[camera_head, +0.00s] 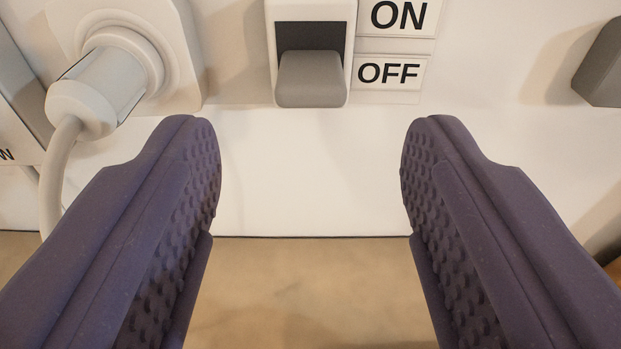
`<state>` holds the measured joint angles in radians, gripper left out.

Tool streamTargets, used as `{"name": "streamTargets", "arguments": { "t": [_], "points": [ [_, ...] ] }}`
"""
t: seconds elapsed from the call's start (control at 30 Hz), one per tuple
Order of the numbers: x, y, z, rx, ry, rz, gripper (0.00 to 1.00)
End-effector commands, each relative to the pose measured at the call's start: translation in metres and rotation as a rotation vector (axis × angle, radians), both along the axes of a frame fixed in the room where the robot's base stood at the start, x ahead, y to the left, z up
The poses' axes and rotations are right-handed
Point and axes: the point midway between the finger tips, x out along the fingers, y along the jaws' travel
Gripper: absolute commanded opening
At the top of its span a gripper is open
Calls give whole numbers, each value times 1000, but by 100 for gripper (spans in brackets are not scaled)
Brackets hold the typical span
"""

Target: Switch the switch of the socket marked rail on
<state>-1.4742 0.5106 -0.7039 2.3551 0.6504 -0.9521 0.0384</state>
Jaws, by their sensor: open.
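A switch (312,78) with a grey lever in a white frame is at the top middle. Its lever sits at the lower end of the dark slot, level with the OFF label (390,73). The ON label (399,16) is above that, to the right of the slot. No "rail" marking is readable in this view. My gripper (311,170) is open and empty, its two purple ridged fingers wide apart. The fingertips lie below the switch in the picture, one to each side of it. I cannot tell how far they are from the panel.
A white plug (100,85) with a cable sits in a socket (185,60) at the upper left. A dark grey block (602,65) juts in at the upper right. A tan surface (312,290) lies below the white panel. The panel between the fingertips is bare.

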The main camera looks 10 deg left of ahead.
Motion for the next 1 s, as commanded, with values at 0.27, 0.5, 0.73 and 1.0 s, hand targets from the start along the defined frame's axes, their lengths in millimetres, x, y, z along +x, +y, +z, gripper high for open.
{"name": "streamTargets", "arguments": {
  "t": [0.27, 0.5, 0.73, 1.0],
  "points": [
    [-6, -1, 0, -2, 1, 1, 57],
    [-10, -2, -15, -8, -37, -5, 57],
    [-10, -2, -14, 26, -123, 1, 57],
    [35, 8, -15, 30, -125, -1, 57]
  ]
}}
